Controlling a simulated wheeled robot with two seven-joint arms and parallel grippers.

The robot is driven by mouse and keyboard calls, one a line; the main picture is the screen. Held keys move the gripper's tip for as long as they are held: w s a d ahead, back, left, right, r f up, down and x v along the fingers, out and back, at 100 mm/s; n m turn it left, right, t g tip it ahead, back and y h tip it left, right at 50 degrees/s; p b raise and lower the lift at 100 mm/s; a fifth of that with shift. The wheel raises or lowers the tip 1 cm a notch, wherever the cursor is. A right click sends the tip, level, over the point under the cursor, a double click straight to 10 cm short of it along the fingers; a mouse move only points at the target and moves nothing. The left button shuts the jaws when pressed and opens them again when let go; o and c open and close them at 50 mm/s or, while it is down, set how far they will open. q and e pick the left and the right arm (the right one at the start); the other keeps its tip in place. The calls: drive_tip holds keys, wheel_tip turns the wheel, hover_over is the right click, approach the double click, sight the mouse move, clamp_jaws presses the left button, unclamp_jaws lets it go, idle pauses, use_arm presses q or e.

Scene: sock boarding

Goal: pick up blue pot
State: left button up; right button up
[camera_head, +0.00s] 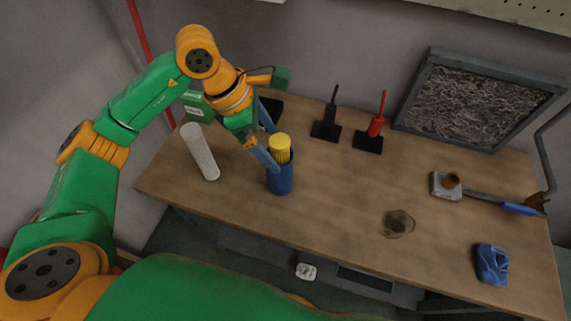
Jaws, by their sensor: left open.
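The blue pot (281,183) stands upright near the front left part of the wooden table (330,199). A yellow cylinder (280,143) sticks up out of its top. My left gripper (271,148) reaches down from the upper left with its blue-grey fingers apart. One finger is at the pot's left side near the rim and the other is behind the yellow cylinder. I cannot tell whether the fingers touch the pot. My right gripper is not in view.
A white ribbed cylinder (200,152) lies left of the pot. Black (327,127) and red-handled (374,132) tools stand at the back. A framed grey panel (474,99), a grey block (446,186), a brown translucent piece (398,223) and a blue crumpled item (491,264) are to the right.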

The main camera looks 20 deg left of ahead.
use_arm(q)
drive_tip(key=x, duration=0.2)
drive_tip(key=p+x, duration=0.1)
drive_tip(key=shift+s+a+f, duration=0.2)
drive_tip(key=shift+f, duration=0.3)
drive_tip(key=shift+w+d+f, duration=0.2)
drive_tip(key=shift+w+f, duration=0.05)
drive_tip(key=shift+w, duration=0.1)
drive_tip(key=shift+s+a, duration=0.1)
drive_tip(key=shift+s, duration=0.1)
drive_tip(key=c, duration=0.9)
drive_tip(key=shift+w, duration=0.1)
clamp_jaws()
